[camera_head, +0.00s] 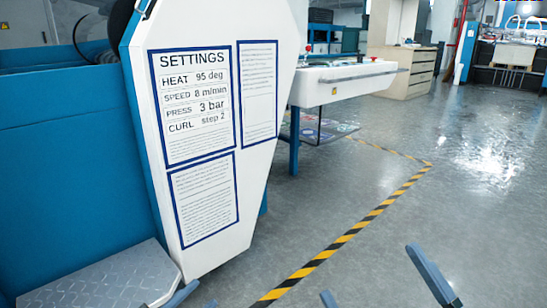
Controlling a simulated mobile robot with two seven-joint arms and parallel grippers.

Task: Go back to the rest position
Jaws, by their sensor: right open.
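My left gripper (205,291) shows only as blue-grey finger ends at the bottom edge, in front of the white machine panel's lower end. Most of it is cut off, so its jaw opening is unclear. My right gripper (367,268) is at the bottom right, with its two fingers wide apart and only grey floor seen between them. Nothing shows between them. The rest of both arms is out of view.
A blue machine (70,165) with a white settings panel (215,255) stands close on the left, above a metal tread-plate step (95,285). A white-topped table (335,82) stands behind. A yellow-black floor stripe (340,243) crosses open grey floor (470,190) on the right.

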